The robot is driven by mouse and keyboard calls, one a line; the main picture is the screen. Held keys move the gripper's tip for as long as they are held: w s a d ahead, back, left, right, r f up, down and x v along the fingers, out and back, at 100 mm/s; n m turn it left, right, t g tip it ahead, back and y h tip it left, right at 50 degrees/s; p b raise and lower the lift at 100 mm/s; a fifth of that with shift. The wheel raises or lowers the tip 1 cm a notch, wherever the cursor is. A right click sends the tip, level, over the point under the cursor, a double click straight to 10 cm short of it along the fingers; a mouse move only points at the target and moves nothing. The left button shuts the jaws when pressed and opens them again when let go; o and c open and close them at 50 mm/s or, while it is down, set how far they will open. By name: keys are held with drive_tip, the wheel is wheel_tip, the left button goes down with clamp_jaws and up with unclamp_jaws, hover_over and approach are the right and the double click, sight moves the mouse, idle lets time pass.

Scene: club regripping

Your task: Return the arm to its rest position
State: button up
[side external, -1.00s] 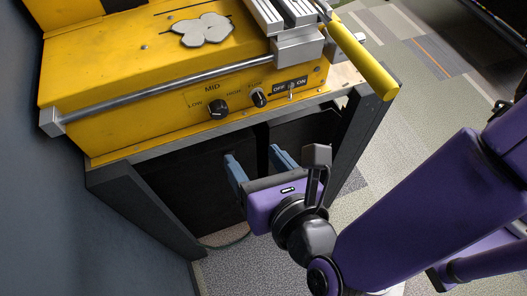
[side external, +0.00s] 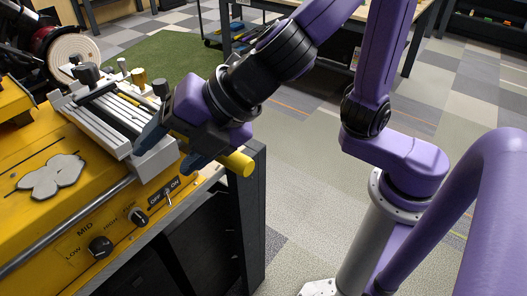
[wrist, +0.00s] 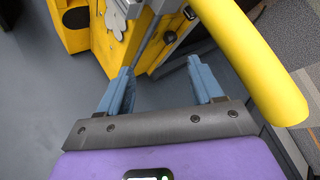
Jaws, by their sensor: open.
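My gripper (side external: 170,148) is in front of the yellow machine near the silver clamp (side external: 110,122), its blue fingers pointing down and left. In the wrist view my gripper (wrist: 160,80) is open, with only floor and part of the machine visible between its fingers. A thick yellow tube (side external: 238,162) sticks out past the machine's right edge. In the side view my gripper hides part of it. In the wrist view the yellow tube (wrist: 255,60) runs close by on the right, outside the fingers; I cannot tell whether it touches my gripper.
The yellow machine (side external: 65,232) carries knobs and a front metal rail, and stands on a dark frame (side external: 252,225). A white cloud-shaped piece (side external: 50,177) lies on top. A round white roll (side external: 74,50) is at the back left. Open carpet (side external: 310,190) lies to the right.

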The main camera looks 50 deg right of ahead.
drive_tip(key=d+r+m+y, duration=0.1)
drive_tip(key=d+r, duration=0.1)
drive_tip(key=d+r+m, duration=0.1)
drive_tip(key=d, duration=0.2)
drive_tip(key=d+r+m+y, duration=0.1)
drive_tip(key=d+r, duration=0.1)
drive_tip(key=shift+s+d+r+y, duration=0.2)
drive_tip(key=shift+s+r+y, duration=0.1)
drive_tip(key=s+d+f+m+g+h, duration=0.3)
drive_tip(key=s+d+f+m, duration=0.3)
drive_tip(key=d+f, duration=0.2)
drive_tip(key=s+d+f+m+g+h, duration=0.4)
drive_tip(key=d+f, duration=0.4)
drive_tip(key=d, duration=0.4)
drive_tip(key=shift+s+d+f+m+h, duration=0.15)
drive_tip(key=shift+s+f+m+h, duration=0.15)
drive_tip(key=shift+s+m, duration=0.65)
drive_tip(key=shift+w, duration=0.1)
drive_tip(key=o, duration=0.6)
drive_tip(key=shift+o, duration=0.2)
wheel_tip(320, 180, up, 28)
drive_tip(key=shift+r, duration=0.25)
